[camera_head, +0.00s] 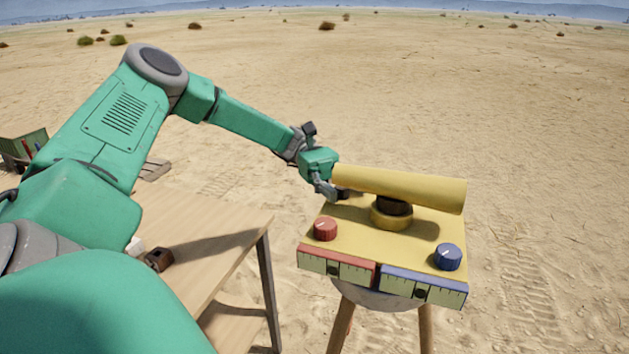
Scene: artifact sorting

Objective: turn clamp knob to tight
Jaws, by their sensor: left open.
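A yellow instrument stands on a stool, with a yellow tube (405,188) on a dark and yellow round mount (391,214). Its yellow top plate carries a red knob (325,229) at the left and a blue knob (448,257) at the right, each with a light mark. I cannot tell which part is the clamp knob. My left gripper (338,190) is open at the left end of the tube, above the back left of the plate and behind the red knob. Whether it touches anything is unclear. My right gripper is not in view.
Red-edged and blue-edged scales (338,265) run along the plate's front. A wooden table (200,225) stands left of the instrument with a small brown block (159,259) and a pale object on it. Open sand lies behind and to the right.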

